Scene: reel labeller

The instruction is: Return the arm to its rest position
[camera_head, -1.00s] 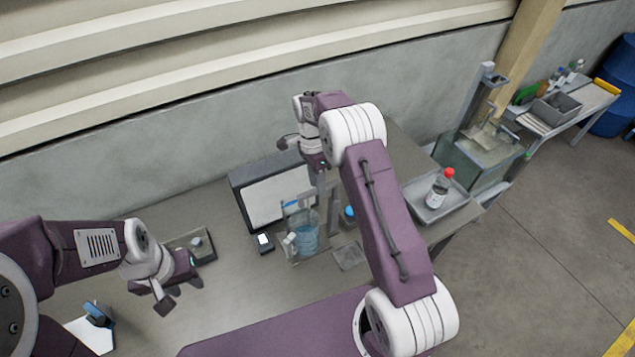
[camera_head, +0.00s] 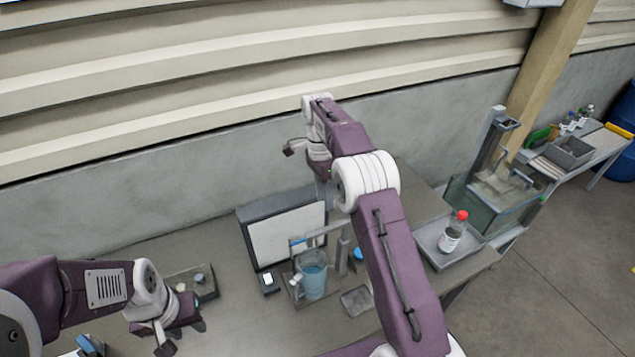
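My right arm reaches in from the bottom and extends over the bench toward the wall. My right gripper (camera_head: 320,176) hangs at its far end above the white-fronted panel (camera_head: 287,232); its fingers are largely hidden, and I cannot tell whether they are open or shut. My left gripper (camera_head: 151,337) is low at the left, over the bench, with its two dark fingertips apart and nothing seen between them. It is beside a small tray (camera_head: 207,292) with a small round item.
A clear blue-tinted jug (camera_head: 312,274) stands in front of the panel, beside a small dark device (camera_head: 268,283). A red-capped bottle (camera_head: 453,232) stands in a grey tray (camera_head: 432,252) at the right. A glass tank (camera_head: 485,205) is beyond it. The wall is close behind.

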